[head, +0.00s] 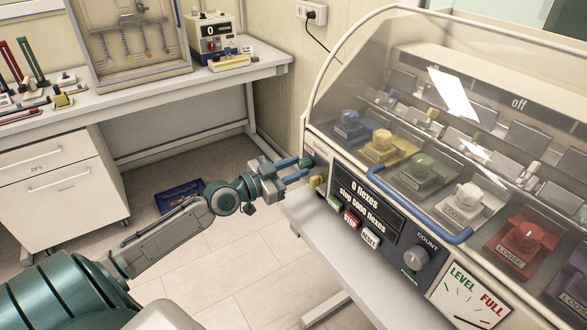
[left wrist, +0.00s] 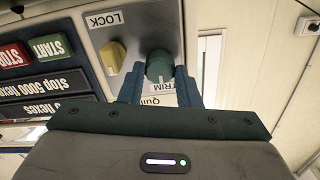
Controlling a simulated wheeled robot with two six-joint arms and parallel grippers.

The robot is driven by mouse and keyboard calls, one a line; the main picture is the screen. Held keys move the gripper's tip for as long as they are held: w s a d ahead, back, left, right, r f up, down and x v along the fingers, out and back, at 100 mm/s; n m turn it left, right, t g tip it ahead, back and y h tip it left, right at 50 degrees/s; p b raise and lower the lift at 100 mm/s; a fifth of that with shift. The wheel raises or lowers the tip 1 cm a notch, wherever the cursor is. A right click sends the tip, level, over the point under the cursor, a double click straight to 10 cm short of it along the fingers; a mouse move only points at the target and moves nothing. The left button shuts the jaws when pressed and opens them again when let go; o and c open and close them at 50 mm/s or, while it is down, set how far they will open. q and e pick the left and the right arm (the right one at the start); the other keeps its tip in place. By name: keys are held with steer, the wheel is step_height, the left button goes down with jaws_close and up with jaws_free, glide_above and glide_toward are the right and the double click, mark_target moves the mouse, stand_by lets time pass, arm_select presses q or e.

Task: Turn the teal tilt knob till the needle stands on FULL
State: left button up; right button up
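The teal knob (left wrist: 159,66) sits on the grey panel, beside the TRIM label, and also shows at the left end of the machine front in the head view (head: 307,160). My left gripper (head: 302,168) reaches it from the left. In the left wrist view its blue fingers (left wrist: 160,78) stand one on each side of the knob; whether they press on it I cannot tell. The gauge (head: 474,300) reads LEVEL and a red FULL at the lower right of the head view. Its dark needle lies low on the face, away from FULL. My right gripper is not in view.
A yellow knob (left wrist: 113,56) under LOCK is close beside the teal one. START (head: 334,204), STOP (head: 351,219) and RESET (head: 370,239) buttons and the COUNT dial (head: 416,257) follow along the panel. A blue handle (head: 400,205) crosses the clear cover above.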

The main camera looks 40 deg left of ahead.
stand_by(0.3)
arm_select(q)
steer(key=n, duration=0.6)
steer(key=shift+n, duration=0.4)
steer(key=n+p, duration=0.1)
steer(key=n, duration=0.5)
steer(key=shift+n, duration=0.3)
steer(key=o, duration=1)
